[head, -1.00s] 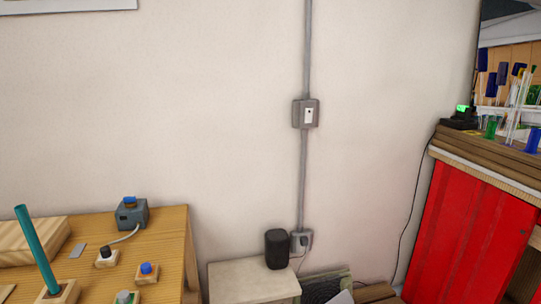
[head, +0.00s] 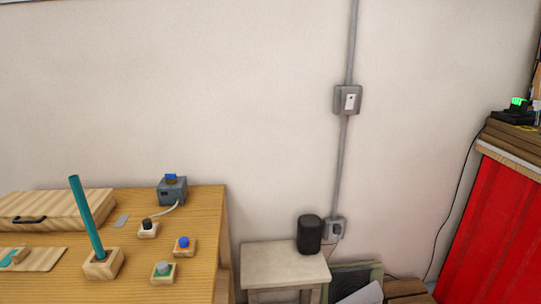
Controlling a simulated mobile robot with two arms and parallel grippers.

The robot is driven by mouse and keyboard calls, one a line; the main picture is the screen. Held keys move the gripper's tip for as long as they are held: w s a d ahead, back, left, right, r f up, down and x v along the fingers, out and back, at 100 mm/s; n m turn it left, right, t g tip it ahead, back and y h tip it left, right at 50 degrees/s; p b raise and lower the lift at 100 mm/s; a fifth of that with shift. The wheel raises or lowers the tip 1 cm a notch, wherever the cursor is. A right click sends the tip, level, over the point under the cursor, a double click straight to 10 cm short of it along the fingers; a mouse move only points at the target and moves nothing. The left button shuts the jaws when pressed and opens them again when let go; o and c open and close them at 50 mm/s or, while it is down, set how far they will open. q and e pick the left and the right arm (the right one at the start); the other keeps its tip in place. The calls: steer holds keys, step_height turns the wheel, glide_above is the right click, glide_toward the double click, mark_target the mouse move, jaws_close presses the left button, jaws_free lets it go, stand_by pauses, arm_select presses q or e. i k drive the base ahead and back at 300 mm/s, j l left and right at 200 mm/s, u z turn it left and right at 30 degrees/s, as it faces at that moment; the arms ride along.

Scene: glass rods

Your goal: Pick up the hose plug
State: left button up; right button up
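Three small wooden blocks with coloured tops stand on the wooden table. One has a black top (head: 147,223), one a blue top (head: 183,242), and one a grey and green top (head: 163,268). A pale hose (head: 166,211) runs from a blue-grey box (head: 172,190) to the block with the black top. I cannot tell for sure which piece is the hose plug. A teal rod (head: 86,215) stands slightly tilted in a larger wooden block (head: 103,265). Neither of my grippers is in view.
A wooden case (head: 60,206) with a black handle lies at the table's back left. A small side table (head: 275,265) holds a black speaker (head: 310,234). A red cabinet (head: 495,225) stands at the right. The wooden table (head: 205,205) has bare room near its right edge.

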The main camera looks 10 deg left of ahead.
mark_target(147, 223)
steer(key=j+u, duration=0.25)
steer(key=j, duration=0.65)
steer(key=i+j+u, duration=0.2)
steer(key=j, duration=0.7)
steer(key=k+j, duration=0.05)
